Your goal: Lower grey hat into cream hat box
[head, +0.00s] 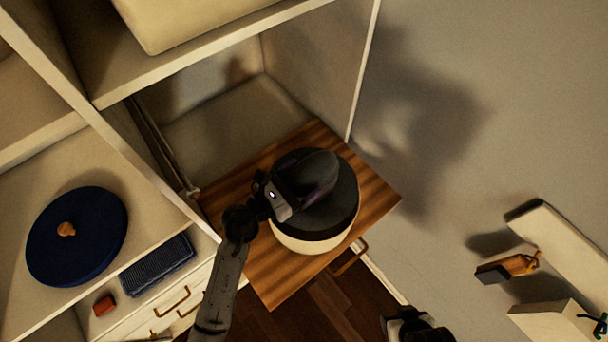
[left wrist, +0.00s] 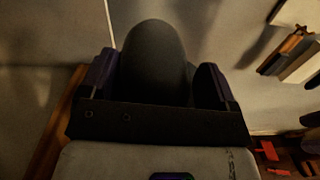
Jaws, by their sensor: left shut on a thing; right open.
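The dark grey hat (head: 336,207) shows in the head view with its rounded crown up, over the cream hat box (head: 308,245). My left gripper (head: 305,188) is shut on the crown from above. In the left wrist view the crown (left wrist: 155,50) stands between the two fingers of my left gripper (left wrist: 157,84). The hat hides the box's opening, and only the cream front wall shows below it. I cannot tell how deep the hat sits. My right gripper (head: 413,326) is partly in view at the bottom edge, open and apart from the box.
The box stands on a striped wooden drawer top (head: 268,283) inside an open wardrobe. A shelf (head: 200,62) is above it. A brush (head: 508,268) is at right.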

